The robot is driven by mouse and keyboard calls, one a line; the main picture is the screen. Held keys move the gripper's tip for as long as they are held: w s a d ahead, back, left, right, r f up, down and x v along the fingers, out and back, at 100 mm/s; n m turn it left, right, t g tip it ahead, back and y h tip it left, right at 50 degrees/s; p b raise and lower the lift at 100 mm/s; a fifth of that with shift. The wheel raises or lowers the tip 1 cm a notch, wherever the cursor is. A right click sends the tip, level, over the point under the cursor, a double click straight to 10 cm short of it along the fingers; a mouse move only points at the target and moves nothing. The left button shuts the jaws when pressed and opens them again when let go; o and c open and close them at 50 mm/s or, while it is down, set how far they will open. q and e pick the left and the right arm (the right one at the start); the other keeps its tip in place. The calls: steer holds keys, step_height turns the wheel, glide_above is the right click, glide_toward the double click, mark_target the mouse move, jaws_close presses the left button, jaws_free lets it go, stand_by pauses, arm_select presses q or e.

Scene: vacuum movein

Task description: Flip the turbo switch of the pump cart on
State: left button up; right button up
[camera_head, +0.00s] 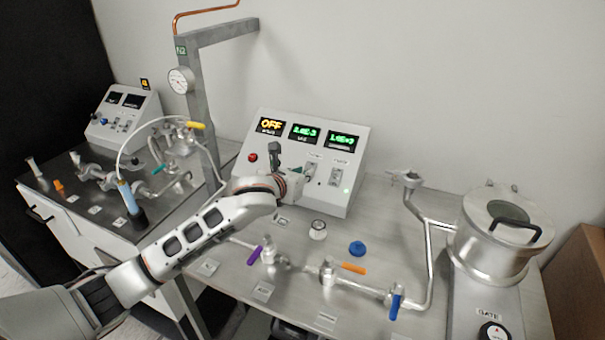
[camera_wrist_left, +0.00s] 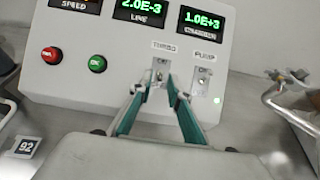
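The pump cart's control box (camera_head: 335,152) stands at the back of the table, with three displays; the left one (camera_head: 270,125) reads OFF. In the left wrist view the turbo switch (camera_wrist_left: 161,74) sits on the panel under its TURBO label, left of the pump switch (camera_wrist_left: 201,83). My left gripper (camera_head: 290,172) is in front of the panel. In the left wrist view its two green-sided fingers (camera_wrist_left: 160,88) are apart, tips near the turbo switch, one on each side, holding nothing. Whether they touch the switch I cannot tell. My right gripper is not in view.
A red button (camera_wrist_left: 52,55) and a green button (camera_wrist_left: 97,63) are left of the switches. Valves with purple (camera_head: 254,253), orange (camera_head: 353,268) and blue (camera_head: 396,306) handles line the table front. A steel chamber (camera_head: 495,245) stands at the right, a grey post (camera_head: 203,120) at the left.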

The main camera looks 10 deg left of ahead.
arm_select(q)
jaws_close()
steer(key=shift+w+r+g+y, duration=0.15)
steer(key=shift+w+r+g, duration=0.15)
steer(key=shift+g, duration=0.4)
steer(key=shift+w+r+g+y, duration=0.15)
steer(key=shift+r+g, duration=0.25)
steer(key=shift+g, duration=0.3)
steer(key=g, duration=0.2)
steer(key=shift+w+d+r+g, duration=0.1)
steer(key=shift+w+r+g, duration=0.2)
steer(key=shift+w+r, duration=0.1)
steer(key=shift+w+d+r+g+y, duration=0.15)
steer(key=shift+w+g+y, duration=0.2)
steer(key=shift+g, duration=0.7)
steer(key=shift+w+d+r+g+y, duration=0.15)
steer(key=shift+w+g+y, duration=0.2)
steer(key=shift+g, duration=0.7)
steer(key=shift+w+a, duration=0.1)
